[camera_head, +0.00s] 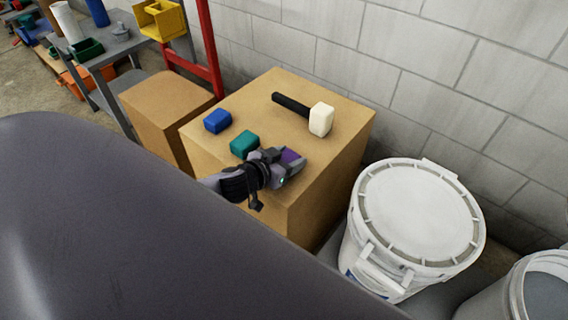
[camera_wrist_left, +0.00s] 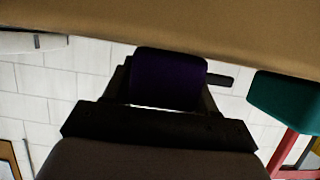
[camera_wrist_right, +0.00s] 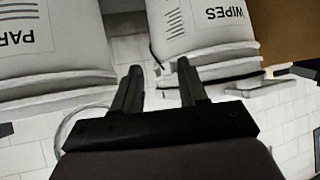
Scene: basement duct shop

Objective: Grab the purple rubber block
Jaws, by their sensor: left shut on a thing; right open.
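The purple rubber block (camera_head: 291,157) is at the front right part of the top of a cardboard box (camera_head: 335,158). My left gripper (camera_head: 285,166) is shut on it. In the left wrist view the dark purple block (camera_wrist_left: 168,78) sits between the two fingers (camera_wrist_left: 168,92); I cannot tell whether it touches the box top. My right gripper (camera_wrist_right: 157,75) is open and empty in the right wrist view, in front of white buckets. It does not show in the head view.
A teal block (camera_head: 244,144), a blue block (camera_head: 217,121) and a mallet (camera_head: 308,113) with a pale head lie on the box. A lidded white bucket (camera_head: 418,215) stands to the right. A block wall (camera_head: 420,80) is behind, a smaller box (camera_head: 165,112) left.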

